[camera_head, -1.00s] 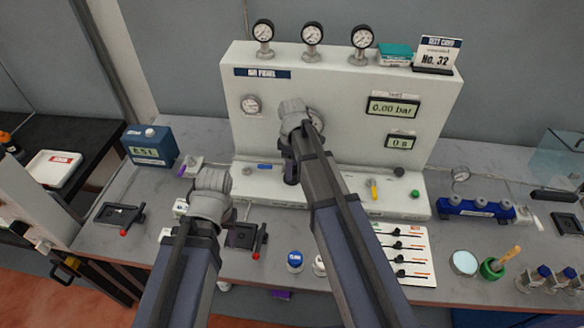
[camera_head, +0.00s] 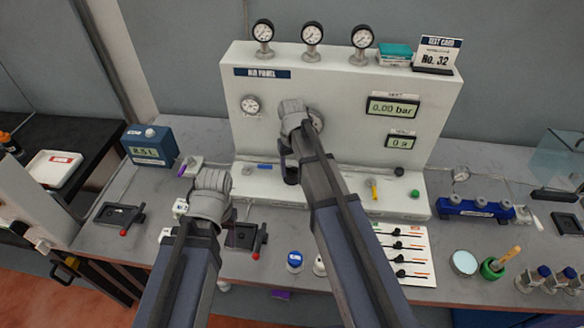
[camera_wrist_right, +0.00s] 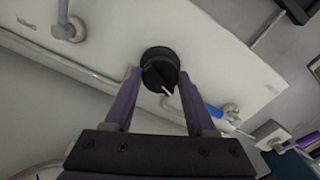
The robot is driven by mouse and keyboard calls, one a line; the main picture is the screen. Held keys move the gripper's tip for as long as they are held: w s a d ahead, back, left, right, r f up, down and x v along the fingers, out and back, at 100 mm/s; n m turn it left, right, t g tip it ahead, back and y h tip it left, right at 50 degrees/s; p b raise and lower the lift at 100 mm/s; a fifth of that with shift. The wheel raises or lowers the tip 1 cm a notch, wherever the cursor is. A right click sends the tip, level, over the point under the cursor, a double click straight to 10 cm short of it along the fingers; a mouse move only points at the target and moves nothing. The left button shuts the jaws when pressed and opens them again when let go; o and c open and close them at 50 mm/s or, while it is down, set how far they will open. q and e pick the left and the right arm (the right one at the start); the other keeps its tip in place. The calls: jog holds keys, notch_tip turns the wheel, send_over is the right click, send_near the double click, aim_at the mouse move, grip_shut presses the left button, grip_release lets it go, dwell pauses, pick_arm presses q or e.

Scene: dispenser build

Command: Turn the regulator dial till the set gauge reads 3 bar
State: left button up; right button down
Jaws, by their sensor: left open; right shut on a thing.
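The black regulator dial (camera_wrist_right: 160,70) with a white pointer mark sits between the two fingers of my right gripper (camera_wrist_right: 160,80) in the right wrist view. The fingers are shut on its sides. In the head view, my right gripper (camera_head: 287,150) reaches down at the front of the white air panel (camera_head: 350,85), partly hidden by its own wrist. A small round gauge (camera_head: 250,105) is on the panel's left; another gauge (camera_head: 317,121) is partly hidden behind my right wrist. Their readings are too small to tell. My left gripper (camera_head: 212,182) is open, its fingers mostly hidden.
The upper display (camera_head: 393,107) reads 0.00 bar. Several gauges stand on top of the panel beside a test card (camera_head: 437,55) marked No. 32. A blue box (camera_head: 150,146) stands left. A blue manifold (camera_head: 475,208) and a green pot (camera_head: 492,268) are at right.

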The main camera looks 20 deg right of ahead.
aim_at(292, 168)
jog(key=m, duration=0.7)
dwell(0.6)
jog(key=shift+c, duration=1.1)
grip_release()
notch_tip(292, 168, up, 8)
jog(key=p, duration=0.8)
jog(key=shift+f, duration=0.1)
